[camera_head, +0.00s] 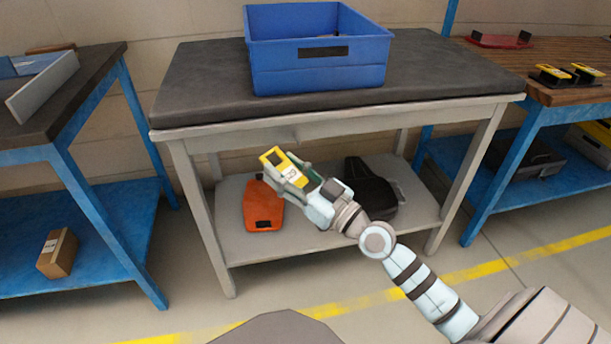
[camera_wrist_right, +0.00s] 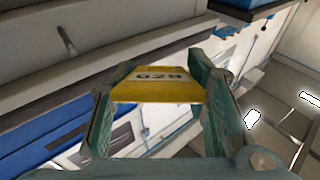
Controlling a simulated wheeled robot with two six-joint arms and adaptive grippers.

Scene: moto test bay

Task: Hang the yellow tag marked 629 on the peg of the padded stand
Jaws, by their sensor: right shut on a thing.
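My right gripper (camera_head: 292,176) is shut on the yellow tag (camera_head: 270,155), holding it in the air before the padded stand (camera_head: 190,92). The tag's open loop end sticks out beyond the fingers, up and left. In the right wrist view the yellow tag (camera_wrist_right: 158,91) sits between the green fingers of the right gripper (camera_wrist_right: 160,92), and its 629 marking appears upside down. A small peg (camera_wrist_right: 67,41) juts from the stand's edge in the right wrist view, apart from the tag. The same peg is hard to make out in the head view. My left gripper is not in view.
A blue bin (camera_head: 318,72) stands on the pad. Blue-legged benches stand left and right; the right one holds yellow-and-black items (camera_head: 552,74). Floor in front is open.

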